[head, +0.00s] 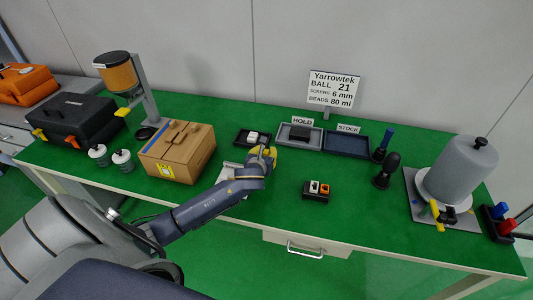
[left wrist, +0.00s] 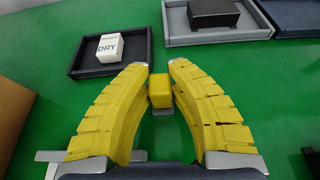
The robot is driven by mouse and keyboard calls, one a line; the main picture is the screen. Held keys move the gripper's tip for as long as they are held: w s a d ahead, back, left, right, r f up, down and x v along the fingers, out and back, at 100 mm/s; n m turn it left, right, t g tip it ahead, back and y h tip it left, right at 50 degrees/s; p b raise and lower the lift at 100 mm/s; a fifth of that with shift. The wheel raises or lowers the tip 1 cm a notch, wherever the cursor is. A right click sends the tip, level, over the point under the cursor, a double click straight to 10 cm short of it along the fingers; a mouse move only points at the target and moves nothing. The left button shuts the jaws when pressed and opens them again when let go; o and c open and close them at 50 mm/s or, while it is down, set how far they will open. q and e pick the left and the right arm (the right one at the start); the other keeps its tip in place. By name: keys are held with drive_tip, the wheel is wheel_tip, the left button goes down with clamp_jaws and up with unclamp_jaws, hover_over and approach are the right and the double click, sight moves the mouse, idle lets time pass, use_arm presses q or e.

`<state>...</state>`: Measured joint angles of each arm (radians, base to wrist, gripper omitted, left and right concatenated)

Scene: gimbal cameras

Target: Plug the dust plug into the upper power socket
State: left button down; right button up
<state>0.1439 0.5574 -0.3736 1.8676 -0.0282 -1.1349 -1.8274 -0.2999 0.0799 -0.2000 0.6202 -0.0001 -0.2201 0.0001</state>
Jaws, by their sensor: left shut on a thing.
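My left gripper (head: 264,155) is over the middle of the green table, near the dark trays. In the left wrist view its curved yellow fingers (left wrist: 160,75) are shut on a small yellow block (left wrist: 160,92), which looks like the dust plug. A grey piece shows just below the block. In the head view the fingers hide most of the block. I cannot make out an upper power socket for certain. A small black block (head: 316,195) with a white and an orange insert stands to the right of the gripper. My right gripper is not in view.
A dark tray (left wrist: 80,70) holds a white block marked DRY (left wrist: 110,47). The HOLD tray (head: 283,138) and STOCK tray (head: 347,152) lie behind. A cardboard box (head: 178,155) stands left, a grey cylinder (head: 460,168) right. The table's front middle is mostly clear.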

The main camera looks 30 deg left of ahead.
sight(267, 150)
use_arm(q)
drive_tip(key=shift+r, duration=1.1)
idle(0.6)
drive_tip(key=shift+r, duration=1.35)
